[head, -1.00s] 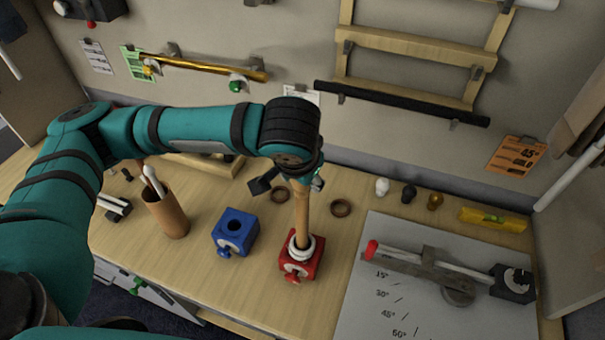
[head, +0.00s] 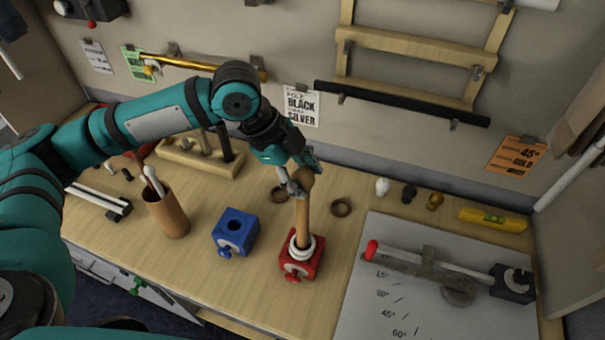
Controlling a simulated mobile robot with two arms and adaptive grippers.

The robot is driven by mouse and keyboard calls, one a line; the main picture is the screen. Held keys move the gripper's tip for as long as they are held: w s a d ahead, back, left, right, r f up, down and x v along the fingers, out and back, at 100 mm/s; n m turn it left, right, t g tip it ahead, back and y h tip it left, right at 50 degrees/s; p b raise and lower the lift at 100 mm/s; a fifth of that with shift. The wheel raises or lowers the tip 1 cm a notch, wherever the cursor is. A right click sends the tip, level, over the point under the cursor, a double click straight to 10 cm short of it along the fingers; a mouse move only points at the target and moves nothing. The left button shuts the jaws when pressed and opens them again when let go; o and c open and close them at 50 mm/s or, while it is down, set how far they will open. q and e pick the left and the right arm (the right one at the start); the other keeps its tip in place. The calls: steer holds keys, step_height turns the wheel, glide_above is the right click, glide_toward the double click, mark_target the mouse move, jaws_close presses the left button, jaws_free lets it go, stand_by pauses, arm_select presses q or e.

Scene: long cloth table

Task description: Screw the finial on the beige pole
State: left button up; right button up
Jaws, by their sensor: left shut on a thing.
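The beige pole (head: 302,217) stands upright in the red block (head: 301,266), with white rings around its foot. A rounded tan finial (head: 305,176) is at the pole's top end. My left gripper (head: 299,184) is shut on the finial, coming in from the upper left. The fingers partly hide the join, so I cannot tell how far the finial is seated. My right gripper is not in view.
A blue block (head: 235,232) and a brown cup (head: 167,213) stand to the left. White, black (head: 409,193) and gold finials stand at the back right, near a yellow level (head: 493,219). A grey angle board (head: 390,310) lies at the right. Two brown rings lie behind the pole.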

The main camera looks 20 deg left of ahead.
arm_select(q)
steer(key=m+g, duration=0.1)
steer(key=m, duration=0.1)
steer(key=m+g, duration=0.1)
steer(key=m, duration=0.2)
steer(key=shift+w+r, duration=0.1)
steer(key=shift+r, duration=0.05)
steer(key=o, duration=0.9)
steer(key=shift+o, duration=1.2)
